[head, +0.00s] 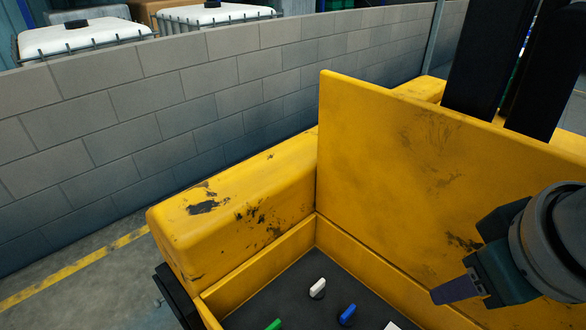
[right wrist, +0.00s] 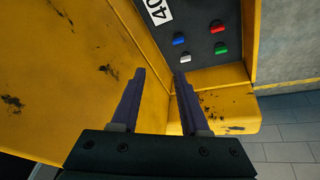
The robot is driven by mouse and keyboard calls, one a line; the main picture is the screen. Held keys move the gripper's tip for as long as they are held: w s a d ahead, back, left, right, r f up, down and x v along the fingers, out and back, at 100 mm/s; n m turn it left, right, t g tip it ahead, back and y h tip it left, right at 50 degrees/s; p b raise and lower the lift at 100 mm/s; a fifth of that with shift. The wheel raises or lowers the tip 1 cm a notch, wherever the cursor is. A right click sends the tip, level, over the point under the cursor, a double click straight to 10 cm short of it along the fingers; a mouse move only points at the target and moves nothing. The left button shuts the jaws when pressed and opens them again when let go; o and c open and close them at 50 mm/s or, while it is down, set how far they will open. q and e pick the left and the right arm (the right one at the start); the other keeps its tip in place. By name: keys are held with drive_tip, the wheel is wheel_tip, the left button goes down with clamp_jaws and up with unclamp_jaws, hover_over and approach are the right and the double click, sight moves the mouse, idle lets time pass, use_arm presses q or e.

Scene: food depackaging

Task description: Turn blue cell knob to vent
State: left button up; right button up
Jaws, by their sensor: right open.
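The blue knob (head: 347,315) is on the dark panel inside the yellow housing, near the bottom of the head view. Its handle slants from lower left to upper right. It also shows in the right wrist view (right wrist: 179,39), beyond the fingertips. My right gripper (head: 455,291) is at the lower right of the head view, apart from the knob and to its right. In the right wrist view its two fingers (right wrist: 160,75) are spread with nothing between them. No vent marking is legible. My left gripper is not in view.
A white knob (head: 317,288) and a green knob (head: 273,325) sit close to the blue one. A red knob (right wrist: 217,28) and a white number label (right wrist: 158,11) show on the panel (right wrist: 200,14). A tall yellow plate (head: 400,170) stands behind and right of the panel.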

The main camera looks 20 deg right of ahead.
drive_tip(key=w+d+f+m+h+b, duration=0.1)
drive_tip(key=w+d+f+m+b, duration=0.15)
drive_tip(key=f+b, duration=0.4)
drive_tip(key=w+d+f+m+h+b, duration=0.1)
drive_tip(key=w+d+f+m+b, duration=0.15)
drive_tip(key=f+b, duration=0.35)
drive_tip(key=m+g+y+b, duration=0.4)
drive_tip(key=m+b, duration=0.3)
drive_tip(key=b, duration=0.8)
hover_over(349, 311)
wheel_tip(349, 311, down, 11)
wheel_tip(349, 311, down, 9)
drive_tip(key=shift+f+b, duration=0.1)
drive_tip(key=shift+b, duration=0.9)
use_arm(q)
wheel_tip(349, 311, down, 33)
use_arm(e)
drive_tip(key=shift+f, duration=0.15)
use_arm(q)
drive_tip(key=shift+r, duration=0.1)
use_arm(e)
drive_tip(key=c, duration=0.7)
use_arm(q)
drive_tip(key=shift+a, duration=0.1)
use_arm(e)
clamp_jaws()
